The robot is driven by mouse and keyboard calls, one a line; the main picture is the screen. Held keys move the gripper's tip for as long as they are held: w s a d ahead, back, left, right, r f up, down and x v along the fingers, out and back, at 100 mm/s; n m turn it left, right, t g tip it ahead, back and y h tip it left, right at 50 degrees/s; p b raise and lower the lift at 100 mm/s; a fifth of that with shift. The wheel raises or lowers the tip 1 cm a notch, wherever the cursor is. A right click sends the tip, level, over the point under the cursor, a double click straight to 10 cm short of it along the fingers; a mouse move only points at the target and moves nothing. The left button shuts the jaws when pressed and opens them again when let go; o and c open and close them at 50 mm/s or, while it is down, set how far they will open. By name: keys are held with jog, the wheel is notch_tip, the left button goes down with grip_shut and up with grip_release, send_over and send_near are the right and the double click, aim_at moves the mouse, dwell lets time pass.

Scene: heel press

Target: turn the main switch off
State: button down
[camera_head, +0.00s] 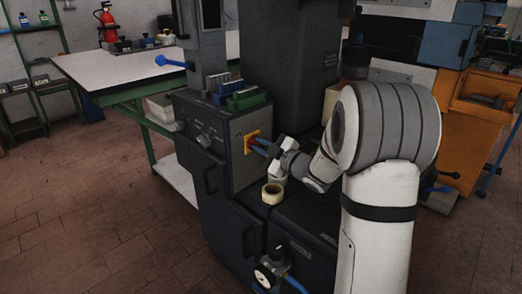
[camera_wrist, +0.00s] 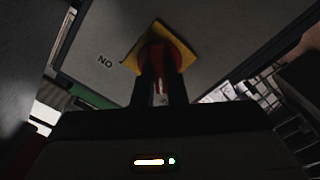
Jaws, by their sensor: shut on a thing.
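The main switch (camera_head: 250,140) is a red knob on a yellow plate, set on the side panel of the dark machine. In the wrist view the red knob (camera_wrist: 178,55) sits in front of the yellow plate (camera_wrist: 131,60), which appears tilted in that view. My gripper (camera_wrist: 160,80) has both fingers closed on the red knob, and they hide part of it. In the head view my gripper (camera_head: 262,147) reaches the switch from the right. An "ON" label (camera_wrist: 105,61) shows on the panel left of the plate. The knob's exact pointing direction is hard to tell.
A roll of tape (camera_head: 272,193) stands on the dark ledge below my gripper. Green and blue boxes (camera_head: 243,99) sit on top of the machine housing (camera_head: 205,135). A white table (camera_head: 120,70) stands behind at left. The brick floor at left is clear.

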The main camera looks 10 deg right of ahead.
dwell(0.4)
jog(key=c, duration=1.5)
grip_release()
jog(key=shift+o, duration=0.2)
jog(key=p+v, duration=0.1)
jog(key=v, duration=0.6)
jog(key=shift+s+d+p, duration=0.25)
jog(key=shift+s+p, duration=0.1)
